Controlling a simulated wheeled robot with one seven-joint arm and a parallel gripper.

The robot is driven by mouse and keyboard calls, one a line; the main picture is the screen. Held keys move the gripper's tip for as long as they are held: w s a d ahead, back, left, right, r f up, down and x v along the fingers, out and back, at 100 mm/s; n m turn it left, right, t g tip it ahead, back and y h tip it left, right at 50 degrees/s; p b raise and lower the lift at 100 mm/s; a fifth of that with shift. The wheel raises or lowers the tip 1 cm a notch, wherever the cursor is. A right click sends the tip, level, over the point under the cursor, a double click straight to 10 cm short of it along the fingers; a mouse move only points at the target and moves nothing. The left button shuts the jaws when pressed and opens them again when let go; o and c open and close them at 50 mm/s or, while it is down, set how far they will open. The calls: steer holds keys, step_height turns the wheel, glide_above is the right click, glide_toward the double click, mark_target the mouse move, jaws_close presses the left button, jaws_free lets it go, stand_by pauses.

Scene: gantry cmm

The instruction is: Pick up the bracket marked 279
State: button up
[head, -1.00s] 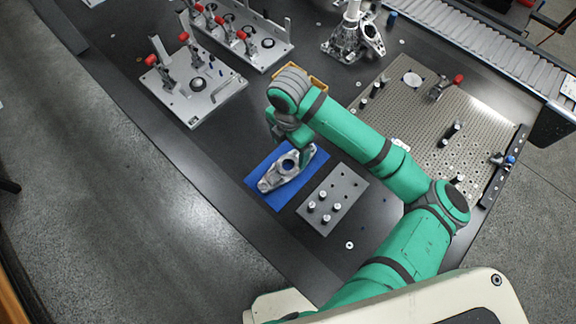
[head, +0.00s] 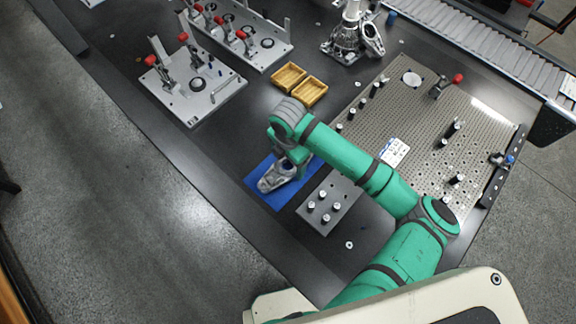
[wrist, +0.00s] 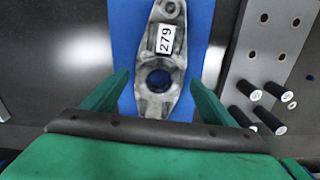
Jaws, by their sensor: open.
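The grey metal bracket (wrist: 160,91) carries a white label reading 279 and lies on a blue mat (wrist: 126,40). In the wrist view its large round hole sits between my fingertips, and its labelled part points away from me. My gripper (wrist: 160,84) is open, with one green finger on each side of the bracket. I cannot tell how high the fingers are above the mat. In the head view the bracket (head: 272,180) shows partly on the mat (head: 262,195), and my arm's end hides its upper part.
A grey plate with several pins (head: 344,194) lies just right of the mat. Two wooden trays (head: 288,77) stand behind my wrist. A large perforated plate (head: 470,125) is at the right, and clamp fixtures (head: 205,98) stand at the upper left.

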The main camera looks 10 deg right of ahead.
steer(key=c, duration=1.6)
